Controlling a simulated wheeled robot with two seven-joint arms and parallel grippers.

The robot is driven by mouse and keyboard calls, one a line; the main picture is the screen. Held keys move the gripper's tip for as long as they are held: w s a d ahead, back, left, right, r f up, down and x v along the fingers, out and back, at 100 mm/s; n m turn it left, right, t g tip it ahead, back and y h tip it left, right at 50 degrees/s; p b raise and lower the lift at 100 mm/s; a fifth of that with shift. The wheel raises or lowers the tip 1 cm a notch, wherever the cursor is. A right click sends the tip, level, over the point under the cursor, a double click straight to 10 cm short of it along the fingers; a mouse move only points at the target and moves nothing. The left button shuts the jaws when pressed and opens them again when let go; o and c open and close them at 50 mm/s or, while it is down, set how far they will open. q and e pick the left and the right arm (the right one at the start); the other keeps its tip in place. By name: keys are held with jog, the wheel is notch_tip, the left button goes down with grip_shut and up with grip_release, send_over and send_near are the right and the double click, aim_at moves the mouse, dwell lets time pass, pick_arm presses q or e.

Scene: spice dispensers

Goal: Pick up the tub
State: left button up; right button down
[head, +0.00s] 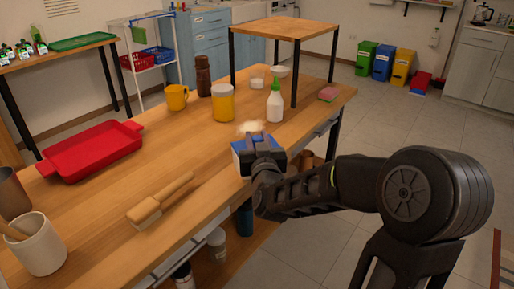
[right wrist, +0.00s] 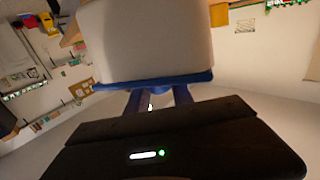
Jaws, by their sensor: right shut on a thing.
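The tub (head: 240,158) shows blue in the head view, mostly hidden behind my right gripper, near the table's right edge. In the right wrist view the tub (right wrist: 147,40) is a large pale white body with a blue rim. My right gripper (head: 266,148) is shut on it; the fingers (right wrist: 158,98) meet it at the blue rim. I cannot tell whether the tub touches the table. A pale patch (head: 250,127) lies just behind it. My left gripper is not in view.
A brush (head: 160,202), red tray (head: 94,150) and utensil crock (head: 37,245) are left. A raised shelf (head: 285,27) stands behind.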

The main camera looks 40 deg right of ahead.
aim_at(257, 137)
notch_tip(257, 137, up, 10)
jog(key=shift+r+p, duration=0.1)
jog(key=shift+p, duration=1.1)
jog(key=shift+f+b, duration=0.65)
jog(key=shift+f, duration=1.95)
jog(key=shift+f+b, duration=0.65)
jog(key=shift+f, duration=1.65)
